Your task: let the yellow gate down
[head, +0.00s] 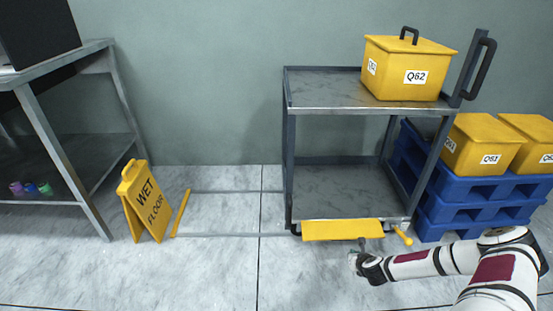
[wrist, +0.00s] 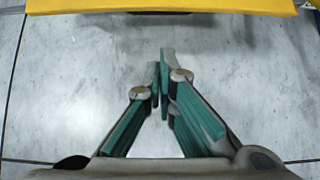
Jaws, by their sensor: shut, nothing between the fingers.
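The yellow gate (head: 342,229) is a flat yellow panel at the near lower edge of the grey cart, close to the floor. It looks raised rather than flat, but its exact tilt is hard to tell. Its edge also runs along the top of the wrist view (wrist: 160,6). My gripper (head: 358,260) is low over the floor, just in front of the gate near its right part. In the wrist view the fingers (wrist: 162,68) are together and empty, pointing toward the gate with bare floor between. Whether anything touches the gate cannot be told.
A grey two-shelf cart (head: 330,110) carries a lidded yellow bin (head: 400,70). A short yellow bar (head: 402,235) is right of the gate. Blue pallets (head: 470,215) with yellow bins stand right. A wet floor sign (head: 145,202) and a yellow floor bar (head: 181,212) are left. Front floor is clear.

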